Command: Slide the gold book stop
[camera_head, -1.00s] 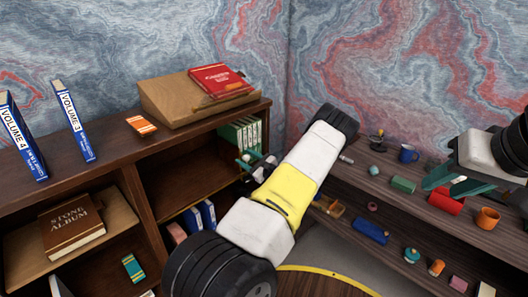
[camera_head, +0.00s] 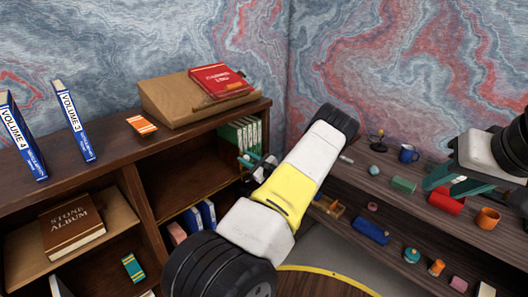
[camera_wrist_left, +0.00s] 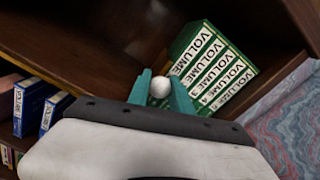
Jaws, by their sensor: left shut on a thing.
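A pale round knob (camera_wrist_left: 160,88) sits between the two teal fingers of my left gripper (camera_wrist_left: 161,94) in the left wrist view. My left gripper is shut on it, beside the row of green volumes (camera_wrist_left: 211,70) in the shelf bay. In the head view the knob (camera_head: 247,159) is small, at my left gripper (camera_head: 254,167) in front of the green volumes (camera_head: 239,132).
A wooden slope (camera_head: 165,98) with a red book (camera_head: 217,80) stands on the bookcase top (camera_head: 190,128). Blue books (camera_head: 203,215) stand in the bay below. The right shelf (camera_head: 385,170) holds several small items. The bay left of the green volumes is empty.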

